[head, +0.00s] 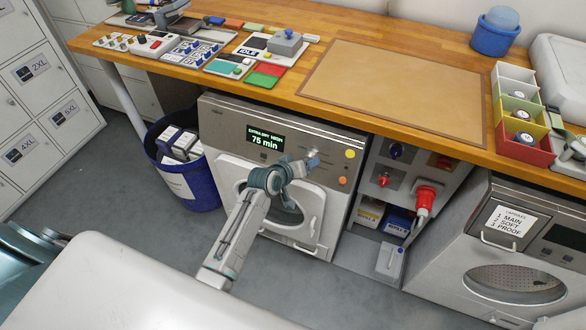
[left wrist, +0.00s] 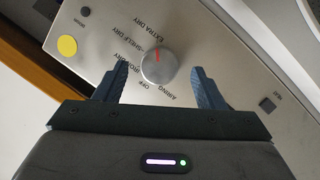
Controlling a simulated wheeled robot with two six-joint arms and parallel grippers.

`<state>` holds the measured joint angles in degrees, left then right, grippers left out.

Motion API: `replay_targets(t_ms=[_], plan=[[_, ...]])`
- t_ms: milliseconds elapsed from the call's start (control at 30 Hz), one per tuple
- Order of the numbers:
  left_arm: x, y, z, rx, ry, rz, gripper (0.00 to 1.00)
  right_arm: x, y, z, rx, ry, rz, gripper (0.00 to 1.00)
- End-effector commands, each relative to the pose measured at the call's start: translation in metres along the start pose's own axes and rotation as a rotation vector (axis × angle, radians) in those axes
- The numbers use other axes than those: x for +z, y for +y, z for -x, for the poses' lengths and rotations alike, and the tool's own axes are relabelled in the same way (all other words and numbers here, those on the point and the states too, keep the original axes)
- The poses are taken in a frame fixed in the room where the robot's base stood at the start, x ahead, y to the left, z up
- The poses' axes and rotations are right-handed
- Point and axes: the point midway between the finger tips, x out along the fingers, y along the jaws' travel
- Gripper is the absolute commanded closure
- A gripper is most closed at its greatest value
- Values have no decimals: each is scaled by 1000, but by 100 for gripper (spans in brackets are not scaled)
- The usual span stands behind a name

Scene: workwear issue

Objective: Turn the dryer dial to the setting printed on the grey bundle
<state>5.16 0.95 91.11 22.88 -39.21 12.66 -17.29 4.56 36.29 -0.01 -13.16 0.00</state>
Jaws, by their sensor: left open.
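The dryer (head: 222,125) stands under the counter; its display (head: 265,139) reads an extra dry setting and 75 min. In the left wrist view the silver dial (left wrist: 159,69) has a red pointer mark toward the EXTRA DRY label. Shelf dry, iron dry, off and airing are also printed around it. My left gripper (left wrist: 155,83) is open, with one finger either side of the dial and a visible gap on both sides. It also shows at the dryer panel in the head view (head: 313,159). I cannot make out a grey bundle or its print. My right gripper is not in view.
A yellow button (left wrist: 67,46) sits beside the dial on the panel. A blue bin (head: 183,181) with labelled packs stands left of the dryer. Right of it is a panel with a red plug (head: 426,196). The wooden counter (head: 240,88) overhangs the dryer.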

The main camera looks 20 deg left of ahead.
Motion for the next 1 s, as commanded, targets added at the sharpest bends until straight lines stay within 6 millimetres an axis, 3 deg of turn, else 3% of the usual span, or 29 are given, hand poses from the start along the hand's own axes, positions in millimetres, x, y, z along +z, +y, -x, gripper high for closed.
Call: replay_targets(t_ms=[300, 500, 1000], plan=[[2, -2, 59, -2, 0, -2, 37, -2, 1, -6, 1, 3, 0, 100], [1, -1, 83, -2, -1, -1, 37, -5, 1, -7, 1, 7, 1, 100], [1, 0, 89, -1, -2, -1, 37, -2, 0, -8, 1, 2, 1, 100]])
